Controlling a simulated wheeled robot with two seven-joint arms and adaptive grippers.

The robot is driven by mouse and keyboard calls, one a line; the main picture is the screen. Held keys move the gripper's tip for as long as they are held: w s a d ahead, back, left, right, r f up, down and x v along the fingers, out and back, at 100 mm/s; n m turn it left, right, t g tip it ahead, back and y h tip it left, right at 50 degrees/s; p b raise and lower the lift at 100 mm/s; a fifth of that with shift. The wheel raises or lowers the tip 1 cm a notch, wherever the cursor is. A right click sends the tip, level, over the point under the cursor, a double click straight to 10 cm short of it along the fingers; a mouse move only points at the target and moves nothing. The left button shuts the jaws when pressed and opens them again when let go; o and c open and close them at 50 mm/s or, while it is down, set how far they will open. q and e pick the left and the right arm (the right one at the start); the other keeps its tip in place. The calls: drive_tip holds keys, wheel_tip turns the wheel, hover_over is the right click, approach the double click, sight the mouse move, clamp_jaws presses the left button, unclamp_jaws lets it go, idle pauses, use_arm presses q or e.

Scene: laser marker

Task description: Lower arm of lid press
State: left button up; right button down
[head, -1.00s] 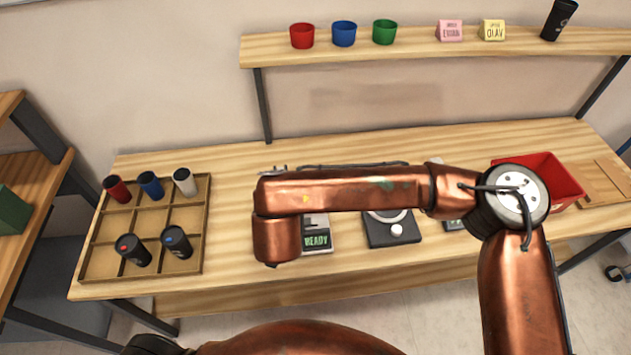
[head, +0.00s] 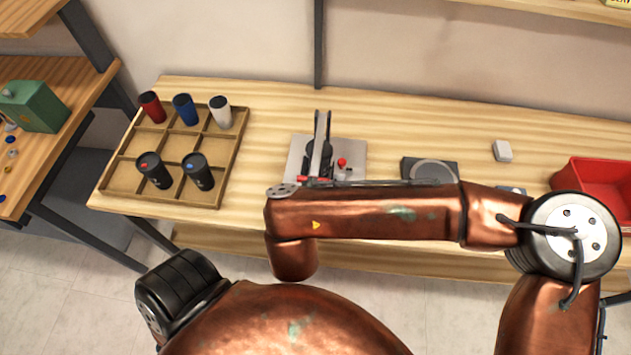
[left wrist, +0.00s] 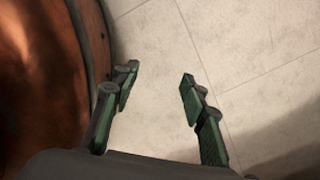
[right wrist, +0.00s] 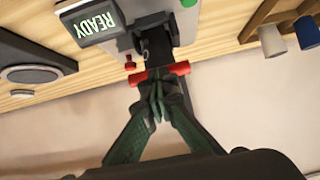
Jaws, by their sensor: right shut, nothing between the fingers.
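The lid press (head: 352,150) stands on the table in the head view, a light grey base with a dark upright arm and a small red knob (head: 342,162). Its red crossbar handle (right wrist: 180,68) and lit READY display (right wrist: 97,22) show in the right wrist view. My right gripper (right wrist: 155,92) is shut and empty, with its fingertips close to the middle of the handle; I cannot tell whether they touch. My right forearm hides the front of the press in the head view. My left gripper (left wrist: 157,76) is open and empty above the floor.
A wooden compartment tray (head: 125,178) with several tumblers stands left of the press. A dark device with a round plate (head: 432,170), a small white block (head: 503,150) and a red bin (head: 590,180) stand to the right. The table behind is clear.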

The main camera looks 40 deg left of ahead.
use_arm(q)
drive_tip(key=shift+w+d, duration=0.1)
drive_tip(key=shift+w, duration=0.05)
use_arm(e)
drive_tip(key=shift+d+f, duration=0.1)
drive_tip(key=shift+f, duration=0.35)
